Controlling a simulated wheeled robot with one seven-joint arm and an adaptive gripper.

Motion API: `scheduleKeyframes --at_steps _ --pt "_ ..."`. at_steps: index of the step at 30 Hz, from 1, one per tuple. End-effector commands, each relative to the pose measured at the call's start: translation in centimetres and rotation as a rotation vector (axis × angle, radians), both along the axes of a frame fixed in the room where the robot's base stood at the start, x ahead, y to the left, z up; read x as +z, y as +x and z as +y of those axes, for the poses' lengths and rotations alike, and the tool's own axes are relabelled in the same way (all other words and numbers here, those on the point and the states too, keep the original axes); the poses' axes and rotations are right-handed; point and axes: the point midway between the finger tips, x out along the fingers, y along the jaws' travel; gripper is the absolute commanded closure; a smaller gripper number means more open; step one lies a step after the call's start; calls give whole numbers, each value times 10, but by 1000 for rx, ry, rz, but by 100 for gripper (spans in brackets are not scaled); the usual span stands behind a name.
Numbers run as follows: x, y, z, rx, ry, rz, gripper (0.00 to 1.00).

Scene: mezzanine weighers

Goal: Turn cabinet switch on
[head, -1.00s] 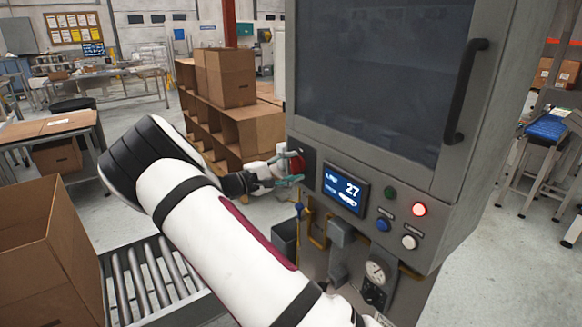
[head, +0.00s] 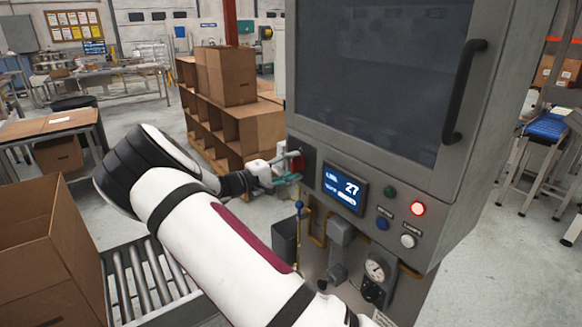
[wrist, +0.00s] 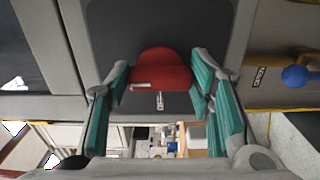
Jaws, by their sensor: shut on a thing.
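The grey cabinet (head: 330,145) stands right of centre in the head view. Its red switch (head: 298,163) sits on a dark plate at the left end of the control panel, partly covered by the fingers. In the wrist view the red switch (wrist: 160,70) lies between the teal finger pads, with a small pale marking below it. My gripper (head: 290,172) is at the switch, one finger on each side, and is shut on it. It also shows in the wrist view (wrist: 161,74).
A blue-knobbed lever (head: 299,205) stands below the gripper. A roller conveyor (head: 150,280) and cardboard box (head: 45,255) are left.

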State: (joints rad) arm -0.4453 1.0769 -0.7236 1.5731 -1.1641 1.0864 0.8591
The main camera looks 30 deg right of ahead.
Motion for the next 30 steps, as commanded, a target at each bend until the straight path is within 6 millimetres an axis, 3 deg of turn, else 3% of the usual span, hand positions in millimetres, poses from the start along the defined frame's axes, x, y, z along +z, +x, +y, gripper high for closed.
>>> scheduleKeyframes --at_steps 2,3,5,6,15,19,30 --pt "-1 0 0 -1 2 -2 80" --pt "-1 0 0 -1 2 -2 47" --pt "-1 0 0 -1 2 -2 34" --pt "-1 0 0 -1 2 -1 32" --pt "0 0 1 0 1 0 32" --pt "0 0 11 2 2 -1 32" --pt "-1 -2 82 3 2 -1 32"
